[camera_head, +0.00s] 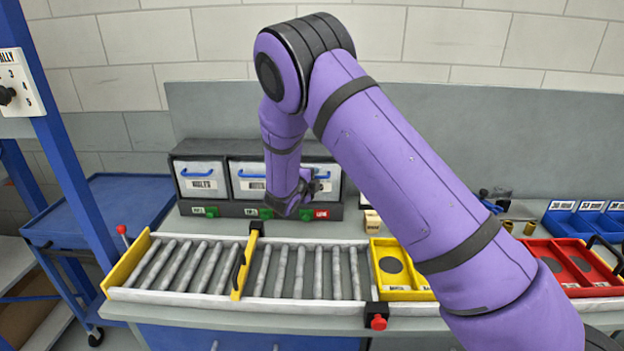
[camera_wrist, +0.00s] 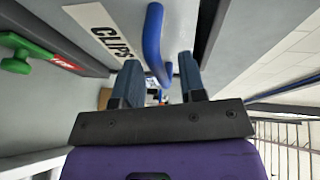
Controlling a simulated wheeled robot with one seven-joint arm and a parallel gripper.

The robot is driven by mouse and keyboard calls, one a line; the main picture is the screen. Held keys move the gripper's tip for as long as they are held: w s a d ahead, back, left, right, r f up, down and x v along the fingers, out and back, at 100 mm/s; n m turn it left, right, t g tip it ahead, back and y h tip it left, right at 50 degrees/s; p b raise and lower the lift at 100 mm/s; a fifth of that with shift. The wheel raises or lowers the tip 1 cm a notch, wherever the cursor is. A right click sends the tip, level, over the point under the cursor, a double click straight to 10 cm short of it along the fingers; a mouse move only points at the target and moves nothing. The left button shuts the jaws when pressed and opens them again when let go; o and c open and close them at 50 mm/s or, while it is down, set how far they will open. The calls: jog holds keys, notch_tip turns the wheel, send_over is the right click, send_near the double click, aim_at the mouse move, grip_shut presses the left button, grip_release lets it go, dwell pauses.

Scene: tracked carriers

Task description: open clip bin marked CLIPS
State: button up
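The clip bin marked CLIPS (camera_wrist: 98,30) shows close up in the wrist view, with a white front and a blue bar handle (camera_wrist: 153,38). In the head view it appears to be the right-hand bin (camera_head: 331,172) of the dark cabinet, partly behind my arm, its label mostly covered. My gripper (camera_wrist: 160,80) is open, and the blue handle shows between its two fingers, with a gap on each side. In the head view my gripper (camera_head: 316,180) is at the bin front. The bin appears shut.
Two other white bins, the left (camera_head: 202,178) and middle (camera_head: 248,178), sit in the same cabinet. Green knobs and a red tag (camera_head: 321,214) line its base. A roller conveyor (camera_head: 180,268) with a yellow gate (camera_head: 244,262), a yellow tray (camera_head: 388,292) and a red tray (camera_head: 556,252) lie in front.

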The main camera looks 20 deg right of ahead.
grip_shut()
jog(key=shift+s, duration=0.1)
jog(key=s+a+f+m+t+h, duration=0.2)
jog(key=s+f+t+h, duration=0.1)
jog(key=s+f+t, duration=0.1)
jog(key=shift+s+f+h, duration=0.3)
jog(key=shift+s+f, duration=0.5)
jog(key=shift+s, duration=0.3)
jog(key=shift+c, duration=0.2)
grip_release()
jog(key=shift+w+f, duration=0.1)
jog(key=shift+o, duration=0.2)
